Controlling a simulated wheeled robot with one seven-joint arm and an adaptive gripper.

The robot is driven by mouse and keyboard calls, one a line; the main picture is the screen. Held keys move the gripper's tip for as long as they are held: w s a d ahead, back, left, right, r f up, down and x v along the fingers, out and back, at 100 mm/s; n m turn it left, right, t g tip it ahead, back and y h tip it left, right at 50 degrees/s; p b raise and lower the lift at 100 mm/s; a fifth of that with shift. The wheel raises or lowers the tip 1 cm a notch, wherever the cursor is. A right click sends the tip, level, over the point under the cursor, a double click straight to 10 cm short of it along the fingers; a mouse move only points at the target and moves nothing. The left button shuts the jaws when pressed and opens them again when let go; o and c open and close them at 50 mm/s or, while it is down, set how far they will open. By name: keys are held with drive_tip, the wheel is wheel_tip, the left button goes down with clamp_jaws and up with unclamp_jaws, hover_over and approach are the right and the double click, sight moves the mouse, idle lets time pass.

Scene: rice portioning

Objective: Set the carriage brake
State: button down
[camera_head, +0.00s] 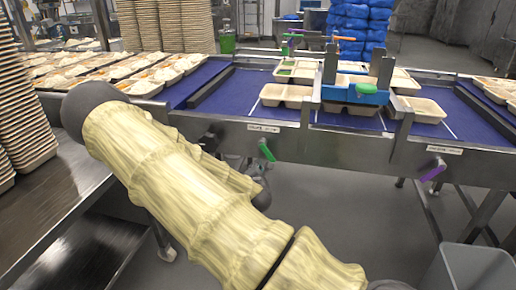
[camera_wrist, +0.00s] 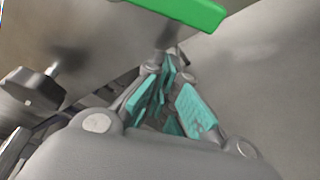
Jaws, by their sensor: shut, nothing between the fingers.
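A green lever (camera_head: 266,150) sits on the front rail of the conveyor frame, left of centre. A green handle (camera_wrist: 185,10) fills the top of the wrist view, just beyond my gripper (camera_wrist: 170,92). My gripper's teal-padded fingers are together and empty, and no contact with the handle is clear. In the head view my cream-sleeved arm hides most of the gripper. A blue carriage (camera_head: 355,90) with grey uprights straddles the belt. A purple lever (camera_head: 434,170) is on the rail further right. I cannot tell which lever is the carriage brake.
Cream trays (camera_head: 286,95) lie on the blue belt. Filled trays (camera_head: 140,86) crowd the left. A dark knob (camera_wrist: 30,95) stands left of my gripper in the wrist view. A grey bin (camera_head: 470,268) is at lower right. The floor before the rail is open.

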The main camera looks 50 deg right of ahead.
drive_tip(key=v, duration=0.9)
drive_tip(key=shift+a+f, duration=0.35)
drive_tip(key=shift+a, duration=0.15)
drive_tip(key=shift+s+f, duration=0.1)
drive_tip(key=s+a+f+m+g+y, duration=0.25)
drive_tip(key=s+a+f, duration=0.2)
drive_tip(key=f, duration=0.45)
drive_tip(key=s+a+f+m+g+y, duration=0.2)
drive_tip(key=s+a+f+m, duration=0.25)
drive_tip(key=f, duration=0.45)
drive_tip(key=s+a+f+m+g+y, duration=0.45)
drive_tip(key=s+a+f, duration=0.5)
drive_tip(key=a, duration=0.25)
drive_tip(key=s+a+f+m+g+y, duration=0.1)
drive_tip(key=s+a+f+m, duration=0.15)
drive_tip(key=a, duration=0.35)
drive_tip(key=s+a+f+m+y, duration=0.1)
drive_tip(key=s+a+m, duration=0.1)
drive_tip(key=s+a, duration=0.3)
wheel_tip(320, 180, up, 16)
drive_tip(key=a+p, duration=0.2)
drive_tip(key=p, duration=1.5)
drive_tip(key=shift+w+r+g, duration=0.2)
drive_tip(key=shift+w+g, duration=0.1)
drive_tip(key=shift+w, duration=0.1)
